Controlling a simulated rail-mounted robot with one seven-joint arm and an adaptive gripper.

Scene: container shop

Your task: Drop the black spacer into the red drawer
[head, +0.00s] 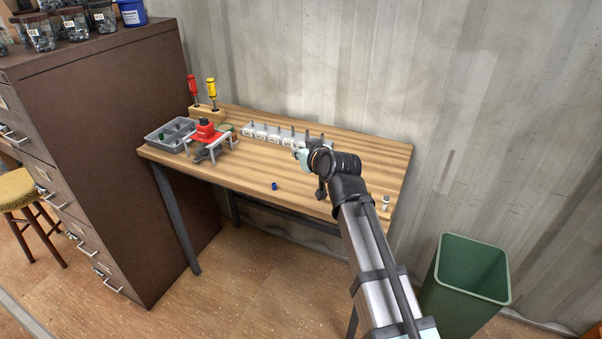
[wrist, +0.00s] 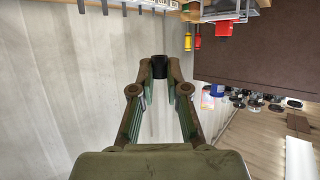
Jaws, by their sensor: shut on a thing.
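My gripper (wrist: 159,68) is shut on a small black piece, the black spacer (wrist: 159,65), held between the fingertips in the wrist view. In the head view, the wrist end of my arm is above the right half of the wooden workbench; the wrist hides the fingertips and the spacer there.
The workbench (head: 375,160) holds a row of labelled pegs (head: 270,139), a grey divided tray (head: 160,143), a red device (head: 207,131), red and yellow screwdrivers (head: 211,88) and a small blue piece (head: 275,186). A green bin (head: 470,270) stands at the right.

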